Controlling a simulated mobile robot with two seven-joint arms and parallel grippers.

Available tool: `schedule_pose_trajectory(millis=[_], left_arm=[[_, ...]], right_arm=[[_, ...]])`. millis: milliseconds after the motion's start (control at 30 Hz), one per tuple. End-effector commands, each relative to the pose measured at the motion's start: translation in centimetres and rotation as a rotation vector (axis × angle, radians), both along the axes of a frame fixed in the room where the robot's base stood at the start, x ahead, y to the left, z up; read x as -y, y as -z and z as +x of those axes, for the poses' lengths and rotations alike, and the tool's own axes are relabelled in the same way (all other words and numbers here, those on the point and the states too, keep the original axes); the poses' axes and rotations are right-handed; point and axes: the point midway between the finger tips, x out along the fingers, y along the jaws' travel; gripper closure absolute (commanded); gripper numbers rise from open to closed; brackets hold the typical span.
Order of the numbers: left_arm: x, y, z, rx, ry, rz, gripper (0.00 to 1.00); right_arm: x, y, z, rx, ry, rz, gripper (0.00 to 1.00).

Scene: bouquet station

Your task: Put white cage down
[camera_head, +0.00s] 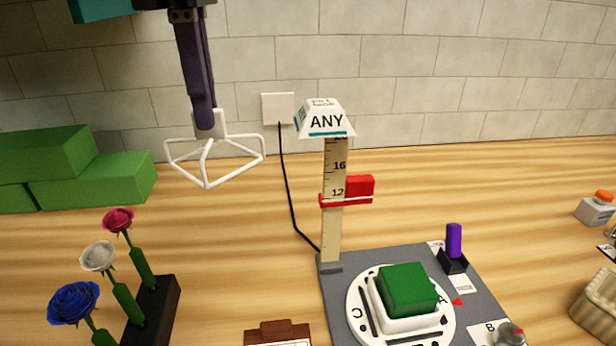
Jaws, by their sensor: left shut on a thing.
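The white cage (206,174) is an open wire frame with a white block (212,122) on top. It hangs in the upper left of the head view. My left gripper (204,120) comes down from the top edge and is shut on the cage's top block. The cage looks held in the air in front of the tiled wall; its exact height over the table cannot be told. My right gripper is not in view.
Green blocks (100,180) stand at the left. Three flowers stand in a black holder (155,312). A grey station (335,290) carries a ruler post (333,225), a white dial (365,325), a green block (408,288) and a purple peg (454,240). Bare wooden table (225,240) lies between.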

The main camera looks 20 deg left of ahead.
Motion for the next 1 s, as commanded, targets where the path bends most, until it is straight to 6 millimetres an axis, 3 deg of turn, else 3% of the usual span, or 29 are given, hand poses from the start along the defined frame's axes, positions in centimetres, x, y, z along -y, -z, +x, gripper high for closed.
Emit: schedule_pose_trajectory(millis=[100,200,367,467,800,900,1000], left_arm=[[-1.2,1.2,0.3,-0.008,-0.245,0.005,1.0],[-1.8,1.7,0.5,-0.011,-0.375,0.008,1.0],[-2.1,3.0,0.6,-0.012,-0.451,0.012,1.0],[-2.0,5.0,0.6,-0.014,-0.454,0.012,1.0],[-1.2,15.1,0.8,-0.014,-0.446,0.012,1.0],[-0.9,17.1,0.9,-0.013,-0.444,0.011,1.0],[-0.8,17.9,0.9,-0.012,-0.443,0.011,1.0]], right_arm=[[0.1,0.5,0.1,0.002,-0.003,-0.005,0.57],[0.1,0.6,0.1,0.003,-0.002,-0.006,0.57],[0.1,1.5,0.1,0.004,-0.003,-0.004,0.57],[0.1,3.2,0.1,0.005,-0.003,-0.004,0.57],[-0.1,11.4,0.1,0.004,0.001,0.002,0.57],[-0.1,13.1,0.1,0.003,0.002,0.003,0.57],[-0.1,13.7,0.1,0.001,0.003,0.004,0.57]])
